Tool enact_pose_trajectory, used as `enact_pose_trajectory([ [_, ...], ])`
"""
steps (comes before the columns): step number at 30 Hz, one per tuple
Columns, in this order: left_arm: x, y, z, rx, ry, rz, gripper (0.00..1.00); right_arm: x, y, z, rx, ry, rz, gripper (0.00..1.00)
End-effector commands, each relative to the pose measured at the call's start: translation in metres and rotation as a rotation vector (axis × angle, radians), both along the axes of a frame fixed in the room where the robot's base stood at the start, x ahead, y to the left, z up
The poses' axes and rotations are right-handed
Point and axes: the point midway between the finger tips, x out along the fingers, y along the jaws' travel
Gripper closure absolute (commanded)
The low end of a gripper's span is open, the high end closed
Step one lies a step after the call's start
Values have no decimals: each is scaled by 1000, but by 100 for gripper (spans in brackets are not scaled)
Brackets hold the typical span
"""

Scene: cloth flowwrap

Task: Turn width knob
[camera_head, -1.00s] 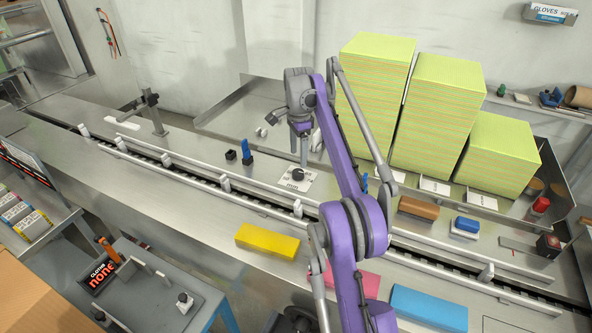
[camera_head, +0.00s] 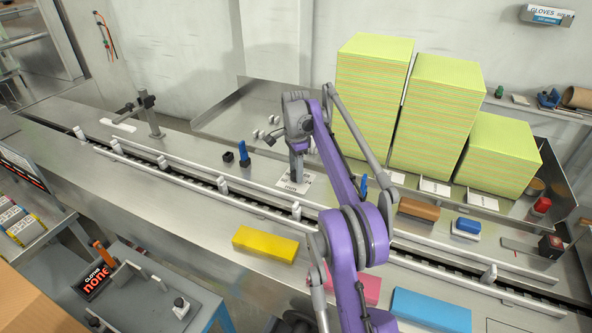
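The width knob's white label plate (camera_head: 291,187) lies on the steel bench behind the conveyor rail. The black knob seen on it a second ago is now hidden behind my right gripper. My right gripper (camera_head: 297,176) points down over the plate, its fingers at the knob's place. I cannot tell whether its fingers are closed on the knob or how far apart they are. My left gripper is not in view.
Blue-handled levers (camera_head: 244,151) stand left of and behind the plate. Stacks of green-yellow cloths (camera_head: 372,95) rise at the right. A guide rail (camera_head: 225,181) runs in front. Yellow (camera_head: 265,243) and blue (camera_head: 431,309) packs lie on the near ledge.

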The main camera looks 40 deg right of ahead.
Motion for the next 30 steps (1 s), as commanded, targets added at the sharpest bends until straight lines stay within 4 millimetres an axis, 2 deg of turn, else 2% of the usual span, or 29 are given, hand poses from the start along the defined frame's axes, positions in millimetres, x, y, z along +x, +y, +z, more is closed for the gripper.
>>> enact_pose_trajectory([
  [1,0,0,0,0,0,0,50,0,0,0,0,0,0,73],
  [6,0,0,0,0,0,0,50,0,0,0,0,0,0,100],
  [17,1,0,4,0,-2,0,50,0,0,1,0,0,55,100],
  [23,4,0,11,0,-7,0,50,0,0,2,0,0,176,100],
  [30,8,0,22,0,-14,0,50,0,0,2,0,0,393,100],
])
